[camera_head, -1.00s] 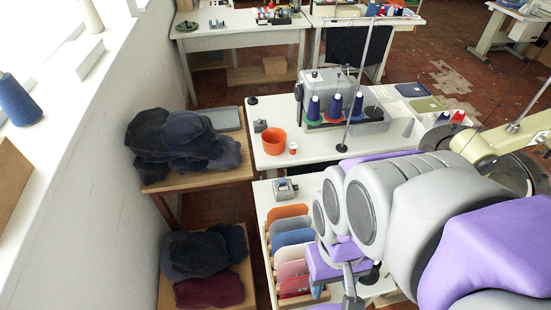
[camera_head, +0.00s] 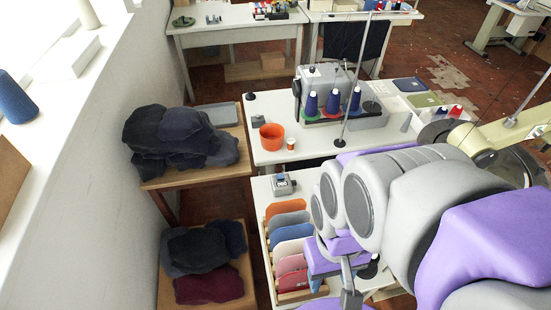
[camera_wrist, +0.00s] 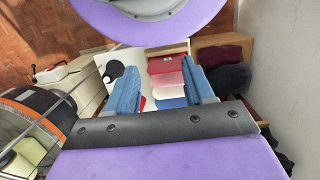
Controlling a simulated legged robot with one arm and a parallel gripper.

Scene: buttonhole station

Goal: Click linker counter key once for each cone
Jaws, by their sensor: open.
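The counter (camera_head: 283,184), a small grey device with a dark display and white digits, sits at the near table's back left; I cannot read the digits surely. Smaller blue and red cones (camera_head: 457,111) stand farther right. My gripper (camera_wrist: 163,88) is open, its two blue fingers apart over the coloured panels in the wrist view. In the head view my arm hides most of it; it is right and in front of the counter, apart from it.
A rack of coloured panels (camera_head: 290,232) stands in front of the counter. An orange pot (camera_head: 272,137) and a small orange-topped cup (camera_head: 290,143) lie behind it. Dark cloth piles (camera_head: 180,140) (camera_head: 203,250) fill the left stands. A thin pole (camera_head: 353,90) rises by the cones.

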